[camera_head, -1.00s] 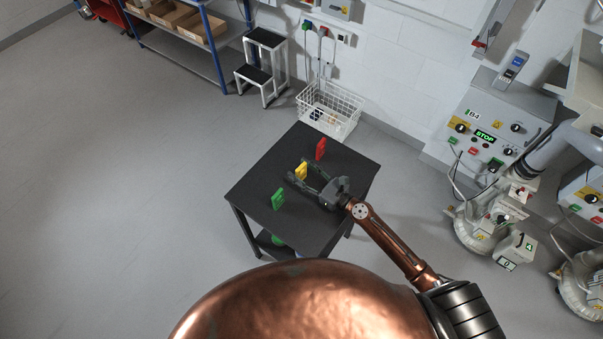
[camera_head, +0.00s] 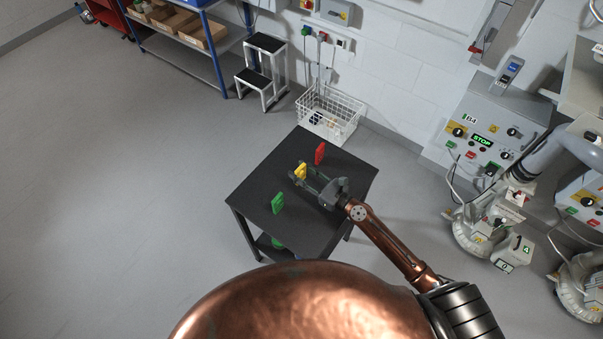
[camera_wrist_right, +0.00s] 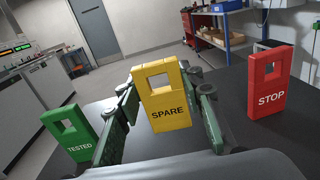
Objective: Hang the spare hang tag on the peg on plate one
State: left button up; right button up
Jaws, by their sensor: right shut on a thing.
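The yellow spare hang tag (camera_head: 300,172) stands upright on the black table, between the green and red tags. In the right wrist view it faces the camera, reads SPARE (camera_wrist_right: 168,112) and has a square hole near its top. My right gripper (camera_head: 303,175) is shut on this tag, with one finger on each side; the fingers also show in the wrist view (camera_wrist_right: 165,98). The tag appears at table level. My left gripper is not in view. I cannot make out a peg or a plate marked one.
A green TESTED tag (camera_head: 278,203) and a red STOP tag (camera_head: 320,153) stand on the table (camera_head: 262,172) to either side. A wire basket (camera_head: 330,115) is behind it. A grey control panel (camera_head: 485,130) marked B4 and machines are at right. Floor at left is clear.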

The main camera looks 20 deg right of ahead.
jog(key=s+d+r+p, duration=0.4)
jog(key=s+r+p, duration=0.1)
jog(key=s+r, duration=0.7)
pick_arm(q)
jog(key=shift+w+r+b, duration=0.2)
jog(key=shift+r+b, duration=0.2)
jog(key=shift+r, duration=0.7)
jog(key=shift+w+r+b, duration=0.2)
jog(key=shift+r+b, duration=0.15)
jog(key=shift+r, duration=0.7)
pick_arm(e)
notch_tip(320, 180, up, 7)
jog(key=n+g+y, duration=0.4)
jog(key=shift+s+d, duration=0.15)
jog(key=shift+d, duration=0.1)
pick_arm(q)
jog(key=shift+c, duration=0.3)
pick_arm(e)
jog(key=shift+f, duration=0.1)
